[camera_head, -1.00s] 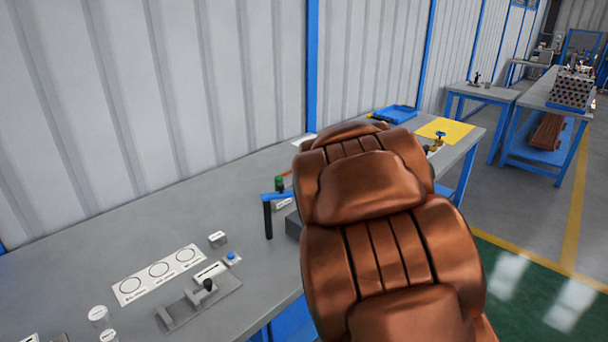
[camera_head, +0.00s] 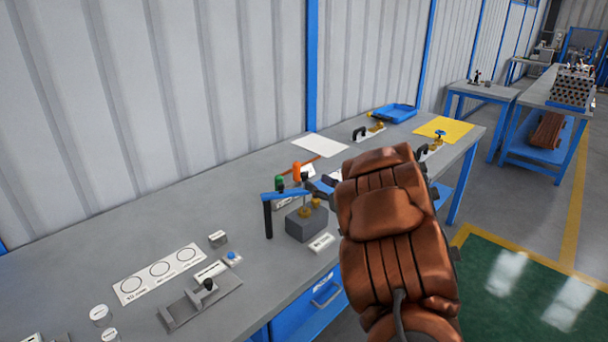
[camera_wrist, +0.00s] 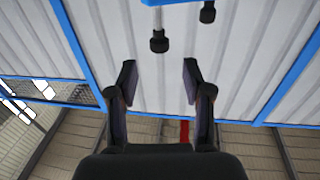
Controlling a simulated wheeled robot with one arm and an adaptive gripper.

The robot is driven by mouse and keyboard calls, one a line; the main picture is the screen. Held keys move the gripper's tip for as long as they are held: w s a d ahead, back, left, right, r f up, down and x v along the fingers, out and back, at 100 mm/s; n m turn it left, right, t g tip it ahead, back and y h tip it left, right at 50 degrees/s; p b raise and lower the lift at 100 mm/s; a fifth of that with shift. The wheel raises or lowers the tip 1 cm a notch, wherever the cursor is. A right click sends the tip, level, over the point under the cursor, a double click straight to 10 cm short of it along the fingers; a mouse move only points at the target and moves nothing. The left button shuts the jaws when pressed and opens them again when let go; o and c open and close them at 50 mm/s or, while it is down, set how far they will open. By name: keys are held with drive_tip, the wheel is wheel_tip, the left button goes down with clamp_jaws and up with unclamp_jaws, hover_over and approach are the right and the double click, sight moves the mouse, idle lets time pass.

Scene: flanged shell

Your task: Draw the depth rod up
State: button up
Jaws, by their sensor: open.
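In the wrist view my gripper (camera_wrist: 158,76) is open, with nothing between its fingers. Beyond the fingertips, a pale rod with a black knob (camera_wrist: 159,41) extends from a blue piece (camera_wrist: 170,2) at the top edge, apart from the fingers. A second black knob (camera_wrist: 207,13) shows to its right. I cannot tell for sure which is the depth rod. In the head view a blue arm on a black post (camera_head: 268,220) stands beside a grey block (camera_head: 305,225) with brass parts on it.
On the bench (camera_head: 130,235) are a white card with circles (camera_head: 158,270), a grey fixture (camera_head: 200,303) and a blue button (camera_head: 231,257). Green (camera_head: 279,182) and orange (camera_head: 297,171) pieces stand behind the blue arm. A blue tray (camera_head: 396,113) and yellow sheet (camera_head: 445,130) lie farther back.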

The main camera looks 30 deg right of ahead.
sight(307, 176)
drive_tip(key=shift+w+a+p, duration=0.15)
drive_tip(key=shift+w+p, duration=0.4)
drive_tip(key=shift+w, duration=1.3)
drive_tip(key=shift+w+a+p, duration=0.15)
drive_tip(key=shift+w+p, duration=0.35)
drive_tip(key=shift+w, duration=1.35)
clamp_jaws()
